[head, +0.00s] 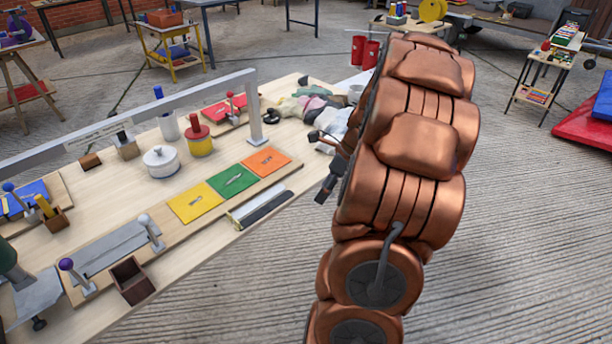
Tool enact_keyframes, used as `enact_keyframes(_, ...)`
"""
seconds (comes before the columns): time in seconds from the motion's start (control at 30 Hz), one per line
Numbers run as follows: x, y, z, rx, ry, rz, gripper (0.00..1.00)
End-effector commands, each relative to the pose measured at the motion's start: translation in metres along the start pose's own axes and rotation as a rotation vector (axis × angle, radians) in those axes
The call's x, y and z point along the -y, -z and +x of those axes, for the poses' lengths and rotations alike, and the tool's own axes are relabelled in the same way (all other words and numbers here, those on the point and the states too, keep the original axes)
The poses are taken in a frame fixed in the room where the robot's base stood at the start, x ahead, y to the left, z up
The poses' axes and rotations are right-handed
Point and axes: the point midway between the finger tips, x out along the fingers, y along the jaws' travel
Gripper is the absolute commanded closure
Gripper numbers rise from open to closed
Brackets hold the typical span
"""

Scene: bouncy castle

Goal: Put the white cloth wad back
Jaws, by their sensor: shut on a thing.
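A white cloth wad (334,121) shows at the right end of the long wooden table, just left of my copper arm. My gripper (317,137) is small and dark in the head view, partly hidden by my arm. It is shut on the white cloth wad, at the table's right edge. Whether the wad touches the tabletop is hard to tell. Other crumpled cloths, greenish, pink and dark (303,104), lie in a pile just behind and left of it.
The wooden table (140,205) holds yellow, green and orange cards (232,180), a white lidded pot (161,161), a red-and-yellow container (198,138) and a grey rail frame (254,108). Two red cans (364,51) stand behind my arm. Open floor lies right of my arm.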

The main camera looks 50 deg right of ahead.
Motion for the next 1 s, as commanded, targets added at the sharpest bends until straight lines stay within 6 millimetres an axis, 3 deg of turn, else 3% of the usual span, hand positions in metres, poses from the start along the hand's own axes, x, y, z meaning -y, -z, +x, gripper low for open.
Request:
enact_keyframes(0.6,0.080,-0.054,0.019,-0.002,0.000,-0.005,0.64)
enact_keyframes(1.0,0.114,-0.077,0.029,-0.002,-0.003,-0.003,0.64)
